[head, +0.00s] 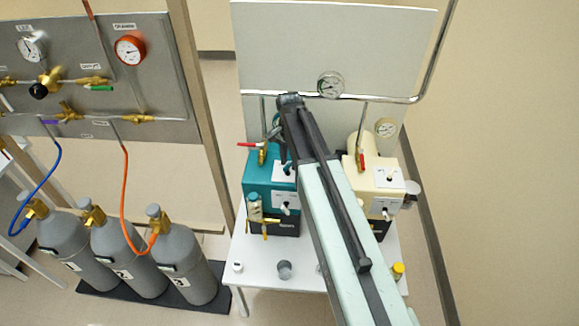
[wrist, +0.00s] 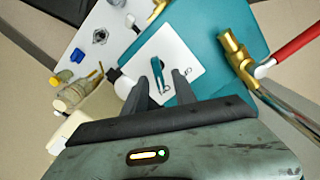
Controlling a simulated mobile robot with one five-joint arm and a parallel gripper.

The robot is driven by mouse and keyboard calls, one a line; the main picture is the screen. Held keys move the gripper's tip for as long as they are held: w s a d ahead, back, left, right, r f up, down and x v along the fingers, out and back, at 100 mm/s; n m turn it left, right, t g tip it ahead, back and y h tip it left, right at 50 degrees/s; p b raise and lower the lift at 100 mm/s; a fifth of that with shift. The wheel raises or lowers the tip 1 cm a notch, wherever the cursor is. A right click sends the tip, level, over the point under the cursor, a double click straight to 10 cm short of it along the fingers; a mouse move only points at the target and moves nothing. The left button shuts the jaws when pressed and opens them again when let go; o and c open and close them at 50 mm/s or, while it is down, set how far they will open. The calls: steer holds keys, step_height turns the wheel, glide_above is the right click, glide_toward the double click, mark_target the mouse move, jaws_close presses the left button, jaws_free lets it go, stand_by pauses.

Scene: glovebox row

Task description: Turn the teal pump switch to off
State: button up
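The teal pump (head: 260,169) stands on the white table, on the left of two pumps. Its top shows large in the wrist view (wrist: 225,40). A white plate (wrist: 186,58) on it carries a small teal switch lever (wrist: 157,72). I cannot tell which way is off; the plate's markings are too small to read. My gripper (wrist: 161,77) is open, with its two dark fingers apart over the plate. The lever appears between the fingertips, and no contact is visible. In the head view my arm hides part of the pump and most of the gripper.
A cream pump (head: 369,172) with its own white switch plate (head: 388,176) stands to the right. A red-handled brass valve (wrist: 238,58) rises beside the teal pump's plate. A glass cup (head: 284,269) stands on the table's front. Gas cylinders (head: 190,270) stand at left.

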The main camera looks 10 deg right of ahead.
steer(key=shift+r, duration=0.1)
jaws_close()
steer(key=shift+n, duration=0.3)
steer(key=shift+w+a+n, duration=0.1)
steer(key=shift+a+n, duration=0.05)
steer(key=shift+n, duration=1.15)
steer(key=shift+w+a+n, duration=0.1)
steer(key=shift+n, duration=1.2)
jaws_free()
